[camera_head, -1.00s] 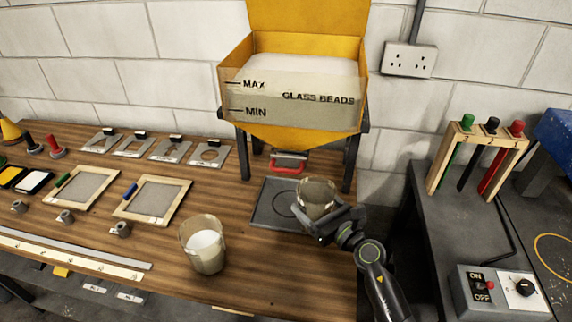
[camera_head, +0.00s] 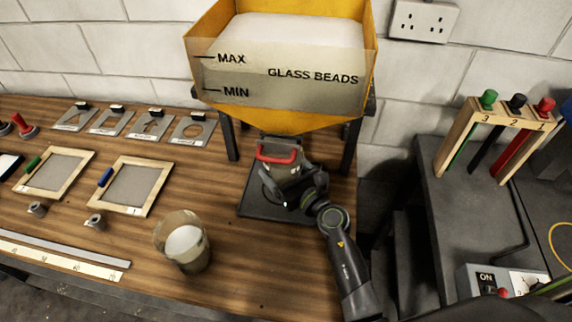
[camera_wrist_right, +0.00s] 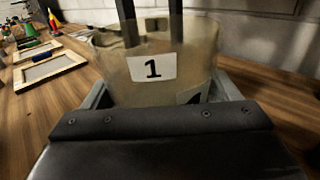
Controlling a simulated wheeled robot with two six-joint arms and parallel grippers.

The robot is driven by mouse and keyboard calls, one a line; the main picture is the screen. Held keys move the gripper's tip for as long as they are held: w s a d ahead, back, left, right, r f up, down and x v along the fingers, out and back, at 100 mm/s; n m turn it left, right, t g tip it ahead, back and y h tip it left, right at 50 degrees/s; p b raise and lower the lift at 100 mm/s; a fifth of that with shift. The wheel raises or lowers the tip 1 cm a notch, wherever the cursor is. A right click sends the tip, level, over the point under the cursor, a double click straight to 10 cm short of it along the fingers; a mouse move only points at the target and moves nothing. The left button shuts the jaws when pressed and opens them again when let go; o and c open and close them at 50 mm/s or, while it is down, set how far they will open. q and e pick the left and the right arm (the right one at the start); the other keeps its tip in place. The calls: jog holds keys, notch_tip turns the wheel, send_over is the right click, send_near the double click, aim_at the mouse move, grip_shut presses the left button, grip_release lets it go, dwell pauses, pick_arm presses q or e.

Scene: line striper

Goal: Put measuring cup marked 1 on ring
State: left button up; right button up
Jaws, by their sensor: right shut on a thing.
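The measuring cup marked 1 (camera_wrist_right: 152,68) is clear and upright between the jaws of my right gripper (camera_head: 288,184), which is shut on it. In the head view the cup is mostly hidden behind the gripper, below the hopper's red handle (camera_head: 277,153). The gripper is over the dark plate (camera_head: 256,208) under the hopper. The ring on that plate is hidden by my gripper and arm. Whether the cup touches the plate cannot be told. My left gripper is not in view.
The glass beads hopper (camera_head: 280,82) stands over the plate on dark legs (camera_head: 349,148). Another cup (camera_head: 182,243) with white contents stands at the front left. Framed screens (camera_head: 135,187) and stencils (camera_head: 192,130) lie farther left. A switch box (camera_head: 500,281) is at right.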

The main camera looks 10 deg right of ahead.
jog(key=shift+s+a+r, duration=0.1)
jog(key=shift+s+a, duration=0.15)
jog(key=o, duration=0.6)
jog(key=shift+w+f, duration=0.15)
jog(key=shift+f, duration=0.05)
jog(key=shift+o, duration=2)
jog(key=shift+d+r, duration=0.1)
jog(key=shift+r, duration=0.15)
jog(key=shift+s, duration=0.3)
jog(key=b+v, duration=0.2)
jog(key=v, duration=0.9)
jog(key=shift+d, duration=0.1)
jog(key=shift+s, duration=0.25)
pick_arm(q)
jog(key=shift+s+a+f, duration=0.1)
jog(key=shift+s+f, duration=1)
